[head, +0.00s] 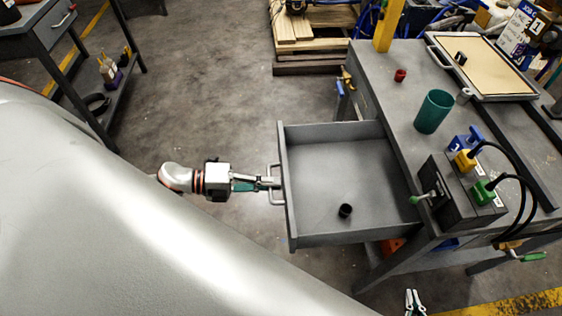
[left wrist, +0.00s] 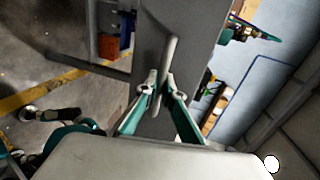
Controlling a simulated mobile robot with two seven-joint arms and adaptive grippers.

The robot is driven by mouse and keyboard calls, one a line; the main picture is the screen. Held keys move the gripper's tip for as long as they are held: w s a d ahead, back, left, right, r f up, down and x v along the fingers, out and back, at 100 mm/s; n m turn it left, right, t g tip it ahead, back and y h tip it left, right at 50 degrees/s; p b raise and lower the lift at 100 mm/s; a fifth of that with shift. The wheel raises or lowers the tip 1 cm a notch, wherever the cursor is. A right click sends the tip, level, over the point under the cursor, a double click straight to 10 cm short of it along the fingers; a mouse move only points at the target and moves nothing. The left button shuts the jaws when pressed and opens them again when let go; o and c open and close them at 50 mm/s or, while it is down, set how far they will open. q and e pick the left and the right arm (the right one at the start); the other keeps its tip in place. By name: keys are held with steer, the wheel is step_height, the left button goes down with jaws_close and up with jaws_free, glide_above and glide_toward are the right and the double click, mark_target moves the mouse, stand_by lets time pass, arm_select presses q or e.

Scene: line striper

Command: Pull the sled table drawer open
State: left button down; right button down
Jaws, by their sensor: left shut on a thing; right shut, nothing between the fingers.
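The sled table (head: 395,110) is grey and stands at the right in the head view. Its drawer (head: 330,165) is pulled well out to the left, with its inside showing. A small black cylinder (head: 345,211) sits in the drawer. The drawer's handle (head: 274,195) is a light metal bar on its front, and it also shows in the left wrist view (left wrist: 170,55). My left gripper (head: 271,183) is shut on the handle; its fingertips flank the bar in the left wrist view (left wrist: 160,88). My right gripper (head: 415,301) is shut and empty at the bottom edge, apart from the drawer.
On the tabletop are a green cup (head: 434,111), a red cap (head: 400,75), a dark box with coloured connectors (head: 455,190) and a tan-topped tray (head: 485,68). A pallet with planks (head: 315,45) stands behind. Open floor (head: 205,100) lies left of the drawer.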

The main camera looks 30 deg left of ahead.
arm_select(q)
steer(key=shift+s+a, duration=0.1)
arm_select(e)
steer(key=shift+s+f, duration=0.1)
steer(key=shift+f, duration=0.05)
arm_select(q)
steer(key=c, duration=2.5)
jaws_free()
steer(key=v, duration=1.2)
arm_select(e)
steer(key=shift+s, duration=0.1)
